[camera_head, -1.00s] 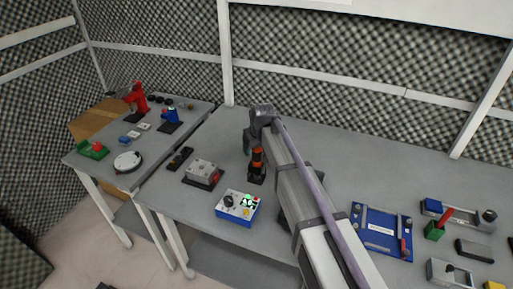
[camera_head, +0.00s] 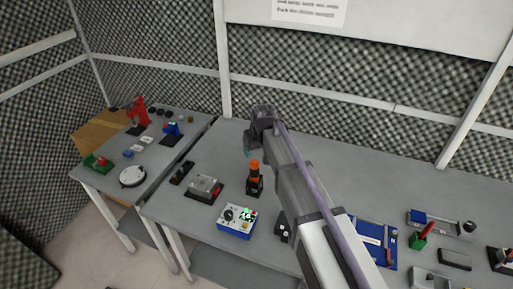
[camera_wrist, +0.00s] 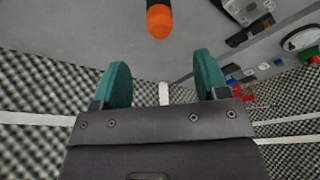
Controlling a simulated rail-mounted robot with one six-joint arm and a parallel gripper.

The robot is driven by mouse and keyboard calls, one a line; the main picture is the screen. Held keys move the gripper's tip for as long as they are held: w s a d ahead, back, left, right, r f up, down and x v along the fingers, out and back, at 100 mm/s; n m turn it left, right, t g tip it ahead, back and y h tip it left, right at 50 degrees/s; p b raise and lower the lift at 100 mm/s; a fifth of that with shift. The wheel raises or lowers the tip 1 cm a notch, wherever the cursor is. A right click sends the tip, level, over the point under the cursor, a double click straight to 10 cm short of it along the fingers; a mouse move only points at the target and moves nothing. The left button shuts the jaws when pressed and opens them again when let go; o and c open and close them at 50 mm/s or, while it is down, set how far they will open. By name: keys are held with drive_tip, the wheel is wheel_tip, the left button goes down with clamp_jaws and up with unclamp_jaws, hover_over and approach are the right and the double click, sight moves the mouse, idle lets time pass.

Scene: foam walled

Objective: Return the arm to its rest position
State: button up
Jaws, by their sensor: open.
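My arm reaches from the lower right over the long grey table (camera_head: 350,180) in the head view. My gripper (camera_head: 250,150) is at its far end, above the table and just behind the orange-topped black device (camera_head: 254,180). In the wrist view my gripper (camera_wrist: 162,82) shows two green fingertips spread apart with nothing between them. The orange top of the device (camera_wrist: 159,21) shows beyond the fingers, apart from them.
A blue-and-white control box (camera_head: 237,221) and a grey block on a dark base (camera_head: 204,187) stand left of my arm. A blue tray (camera_head: 374,238) lies to its right, partly hidden. A second table (camera_head: 150,155) at left holds a red press (camera_head: 138,112). Foam walls stand behind.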

drive_tip(key=s+d+f+m+g+b, duration=0.1)
drive_tip(key=s+d+m, duration=0.1)
drive_tip(key=s+d, duration=0.8)
drive_tip(key=s+d+f+m+g+h+b, duration=0.1)
drive_tip(key=s+d+f+m+b, duration=0.1)
drive_tip(key=s+d, duration=0.7)
drive_tip(key=s+m, duration=0.1)
drive_tip(key=s, duration=0.4)
drive_tip(key=shift+s+d+f+g, duration=0.15)
drive_tip(key=shift+d+f+g, duration=0.15)
drive_tip(key=shift+d, duration=0.1)
